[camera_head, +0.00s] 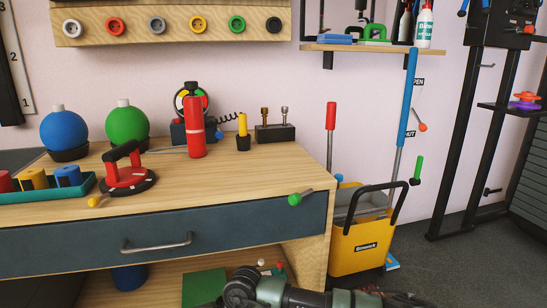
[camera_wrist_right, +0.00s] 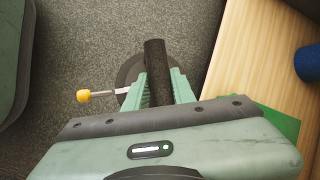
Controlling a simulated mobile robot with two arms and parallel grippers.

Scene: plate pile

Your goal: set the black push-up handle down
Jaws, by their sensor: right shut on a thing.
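In the right wrist view the black push-up handle (camera_wrist_right: 154,58) is between the green fingers of my right gripper (camera_wrist_right: 159,84), which are shut on its dark grip. Its round dark base (camera_wrist_right: 127,72) shows partly behind the left finger, over the grey carpet. A short pale rod with a yellow knob (camera_wrist_right: 83,96) sticks out to the left. In the head view my arm crosses the bottom edge, and the held handle cannot be made out clearly there. My left gripper is not in view.
The lower shelf (camera_wrist_right: 262,65) lies right of the handle, with a green mat (camera_wrist_right: 270,120) and a blue container (camera_wrist_right: 309,63). The desk (camera_head: 250,165) holds a red cylinder (camera_head: 194,125), several other items and a green tray (camera_head: 45,194). A yellow bucket (camera_head: 357,247) stands at right on the floor.

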